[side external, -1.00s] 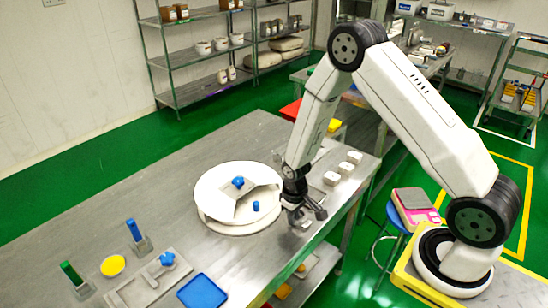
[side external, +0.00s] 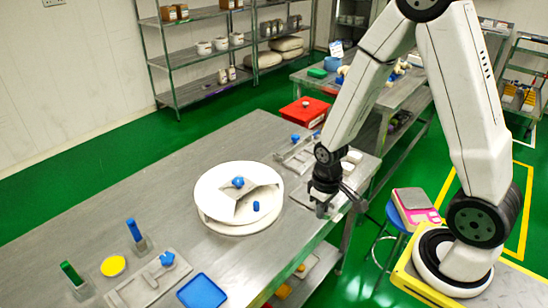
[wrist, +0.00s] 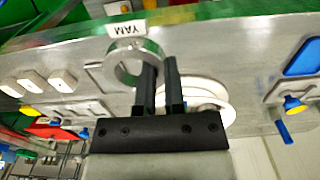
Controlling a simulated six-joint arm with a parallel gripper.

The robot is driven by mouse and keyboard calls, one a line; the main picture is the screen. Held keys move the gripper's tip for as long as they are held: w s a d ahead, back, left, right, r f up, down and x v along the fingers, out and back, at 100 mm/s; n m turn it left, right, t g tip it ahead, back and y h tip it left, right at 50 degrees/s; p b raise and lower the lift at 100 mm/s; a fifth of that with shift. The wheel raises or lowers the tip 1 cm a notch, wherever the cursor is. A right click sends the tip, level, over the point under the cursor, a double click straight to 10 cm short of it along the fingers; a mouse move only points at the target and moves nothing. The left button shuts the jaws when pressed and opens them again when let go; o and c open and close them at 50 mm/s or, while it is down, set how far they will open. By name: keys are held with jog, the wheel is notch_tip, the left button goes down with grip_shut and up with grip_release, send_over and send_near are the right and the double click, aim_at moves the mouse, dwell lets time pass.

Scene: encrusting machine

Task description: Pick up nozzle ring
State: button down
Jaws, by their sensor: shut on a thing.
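The nozzle ring (wrist: 119,66) is a silvery metal ring with an open centre. In the wrist view it sits at the fingertips of my gripper (wrist: 161,66), its wall pinched between the two dark fingers and most of the ring sticking out to the left. In the side external view my gripper (side external: 325,207) points down over the right part of the steel table, right of the white round machine part (side external: 215,215). The ring is too small and dark to make out clearly there. How high it is above the table is hard to tell.
The white round part with blue knobs stands close left of my gripper. Small white blocks (wrist: 62,80) lie behind it. A blue tray (side external: 202,291), a yellow disc (side external: 113,266) and blue- and green-handled tools are at the front left. The table's middle left is clear.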

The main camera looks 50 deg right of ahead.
jog(key=shift+s+a+r, duration=0.1)
jog(key=shift+s+r, duration=0.25)
jog(key=shift+s, duration=0.45)
jog(key=shift+s+a+r, duration=0.1)
jog(key=shift+s+r, duration=0.3)
jog(key=shift+s, duration=0.35)
jog(key=shift+s+r, duration=0.35)
jog(key=shift+s, duration=0.45)
send_over(251, 214)
notch_tip(251, 214, down, 3)
jog(key=shift+r+n, duration=0.2)
jog(key=shift+n, duration=0.1)
jog(key=shift+f, duration=0.2)
jog(key=shift+s+f, duration=0.1)
jog(key=shift+f, duration=1.7)
jog(key=shift+f, duration=1.8)
dwell(0.3)
